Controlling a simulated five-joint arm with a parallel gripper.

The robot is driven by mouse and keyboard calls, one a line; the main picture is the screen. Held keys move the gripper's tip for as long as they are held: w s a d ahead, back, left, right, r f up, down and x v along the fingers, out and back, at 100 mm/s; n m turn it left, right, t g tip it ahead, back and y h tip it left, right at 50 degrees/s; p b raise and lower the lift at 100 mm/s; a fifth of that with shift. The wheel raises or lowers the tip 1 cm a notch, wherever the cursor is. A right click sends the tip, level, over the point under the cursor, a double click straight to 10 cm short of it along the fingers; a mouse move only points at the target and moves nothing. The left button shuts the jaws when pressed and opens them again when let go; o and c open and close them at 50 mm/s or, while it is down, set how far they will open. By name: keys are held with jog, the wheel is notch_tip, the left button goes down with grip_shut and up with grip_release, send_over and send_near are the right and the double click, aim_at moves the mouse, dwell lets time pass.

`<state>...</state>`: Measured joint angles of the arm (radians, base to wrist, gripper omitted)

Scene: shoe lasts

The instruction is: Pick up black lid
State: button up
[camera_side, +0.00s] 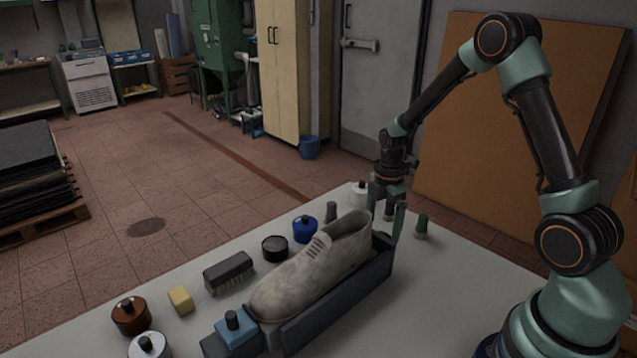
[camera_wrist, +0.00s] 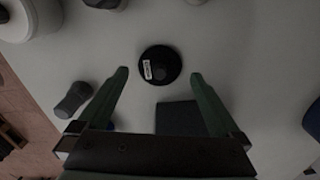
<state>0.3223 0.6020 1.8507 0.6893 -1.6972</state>
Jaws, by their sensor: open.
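The black lid (camera_wrist: 161,66) is a round black disc with a small white label on its left part. In the wrist view it lies on the pale table, between and slightly beyond the two green fingertips. My gripper (camera_wrist: 160,74) is open, with one finger to each side of the lid and nothing held. In the side view my gripper (camera_side: 387,217) points down near the far end of the shoe. I cannot make out the lid for certain there. A dark round tin (camera_side: 275,248) stands left of the shoe.
A white jar (camera_side: 360,193), a blue jar (camera_side: 305,230) and a green-topped bottle (camera_side: 421,227) stand nearby. A brush (camera_side: 229,272) and yellow block (camera_side: 180,299) lie left. The table's right part is clear.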

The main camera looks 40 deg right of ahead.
aim_at(382, 232)
jog(key=shift+f, duration=1.5)
jog(key=shift+c, duration=0.3)
jog(key=c, duration=1.1)
jog(key=shift+c, duration=0.2)
jog(key=shift+r, duration=0.15)
